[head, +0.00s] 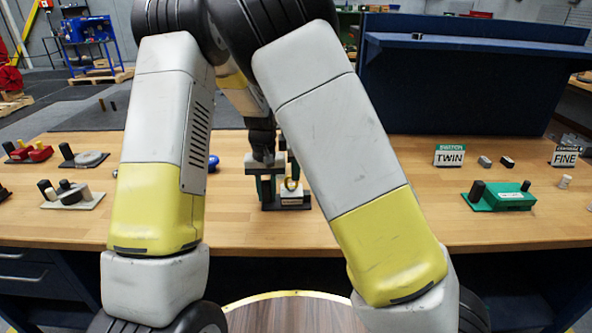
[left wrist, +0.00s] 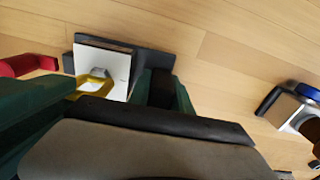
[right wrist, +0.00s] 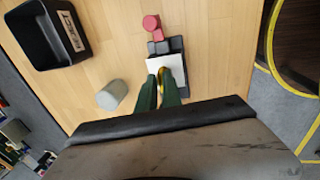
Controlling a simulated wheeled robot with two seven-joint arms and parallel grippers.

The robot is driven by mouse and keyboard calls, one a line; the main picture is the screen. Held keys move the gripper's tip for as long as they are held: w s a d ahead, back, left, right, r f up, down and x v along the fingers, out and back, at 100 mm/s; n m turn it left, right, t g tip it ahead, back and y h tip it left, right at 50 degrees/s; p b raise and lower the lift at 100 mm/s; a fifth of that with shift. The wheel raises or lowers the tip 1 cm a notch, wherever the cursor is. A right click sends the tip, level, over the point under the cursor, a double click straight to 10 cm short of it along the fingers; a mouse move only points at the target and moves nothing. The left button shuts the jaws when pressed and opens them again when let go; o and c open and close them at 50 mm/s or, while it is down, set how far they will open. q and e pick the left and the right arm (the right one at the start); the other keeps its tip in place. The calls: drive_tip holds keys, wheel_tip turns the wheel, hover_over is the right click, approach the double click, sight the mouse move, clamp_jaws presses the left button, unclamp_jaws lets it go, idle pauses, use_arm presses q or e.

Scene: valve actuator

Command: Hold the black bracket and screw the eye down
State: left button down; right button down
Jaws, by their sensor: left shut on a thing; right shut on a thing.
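The black bracket shows in the left wrist view (left wrist: 161,88) as a dark upright block at the edge of a black base. My left gripper (left wrist: 165,92) is shut on it, one green finger on each side. The yellow eye (left wrist: 93,84) stands on a white block (left wrist: 103,62) beside the bracket. My right gripper (right wrist: 158,92) is shut on the eye (right wrist: 161,74), above the white block (right wrist: 176,68). In the head view both grippers are close together, and the eye (head: 291,184) shows between green fingers. How deep the eye sits is hidden.
A red knob (right wrist: 151,22) stands close to the base. A grey cylinder (right wrist: 112,95) and a black reject bin (right wrist: 72,50) are nearby. A green fixture (head: 505,199) is at the right and a grey plate with knobs (head: 72,198) at the left. My arms hide much of the table's middle.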

sight(295, 196)
use_arm(q)
drive_tip(key=shift+d, duration=0.1)
use_arm(e)
drive_tip(key=shift+a, duration=0.2)
drive_tip(key=c, duration=1.5)
unclamp_jaws()
drive_tip(key=shift+d, duration=0.1)
wheel_tip(295, 196, up, 12)
drive_tip(key=s, duration=0.2)
drive_tip(key=shift+s, duration=0.15)
drive_tip(key=shift+f, duration=0.1)
use_arm(q)
drive_tip(key=c, duration=1.1)
unclamp_jaws()
